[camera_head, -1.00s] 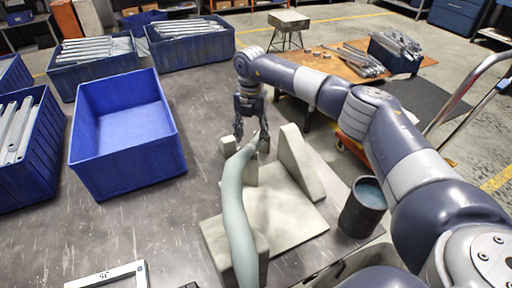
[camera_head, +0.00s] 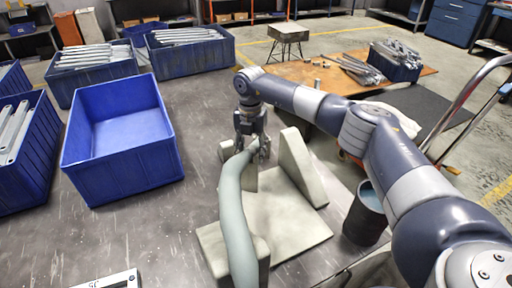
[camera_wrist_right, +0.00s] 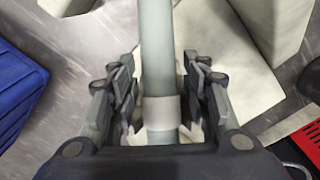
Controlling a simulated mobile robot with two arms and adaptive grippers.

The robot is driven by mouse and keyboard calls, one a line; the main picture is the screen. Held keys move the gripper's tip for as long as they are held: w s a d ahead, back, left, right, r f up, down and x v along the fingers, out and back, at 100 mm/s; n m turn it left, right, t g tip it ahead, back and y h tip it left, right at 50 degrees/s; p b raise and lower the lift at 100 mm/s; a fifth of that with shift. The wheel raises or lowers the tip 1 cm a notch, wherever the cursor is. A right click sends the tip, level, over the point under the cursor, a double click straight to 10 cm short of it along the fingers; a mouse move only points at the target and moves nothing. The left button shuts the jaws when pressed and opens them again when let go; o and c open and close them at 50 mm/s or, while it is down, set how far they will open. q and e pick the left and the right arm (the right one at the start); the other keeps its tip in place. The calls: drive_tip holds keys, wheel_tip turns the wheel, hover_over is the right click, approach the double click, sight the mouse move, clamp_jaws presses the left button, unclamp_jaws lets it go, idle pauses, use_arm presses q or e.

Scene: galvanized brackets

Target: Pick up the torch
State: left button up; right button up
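The torch (camera_head: 234,205) is a long, curved, grey-green tube lying on a pale stone-like stand (camera_head: 290,222) with upright blocks. In the right wrist view the torch (camera_wrist_right: 156,45) runs up the middle, with a lighter band around it. My right gripper (camera_head: 252,152) is at the torch's far end. In the wrist view its fingers (camera_wrist_right: 161,88) are on either side of the tube, with a visible gap on each side, so it is open around the torch. The torch's near end runs towards the bottom of the head view. My left gripper is not in view.
An empty blue bin (camera_head: 122,140) stands left of the stand. Blue bins with metal brackets (camera_head: 95,75) stand behind and at the far left. A dark cup (camera_head: 364,222) is close to the stand's right side. A white-framed piece (camera_head: 110,282) lies at the front.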

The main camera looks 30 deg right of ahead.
drive_tip(key=c, duration=0.7)
drive_tip(key=shift+c, duration=0.2)
drive_tip(key=shift+r, duration=0.1)
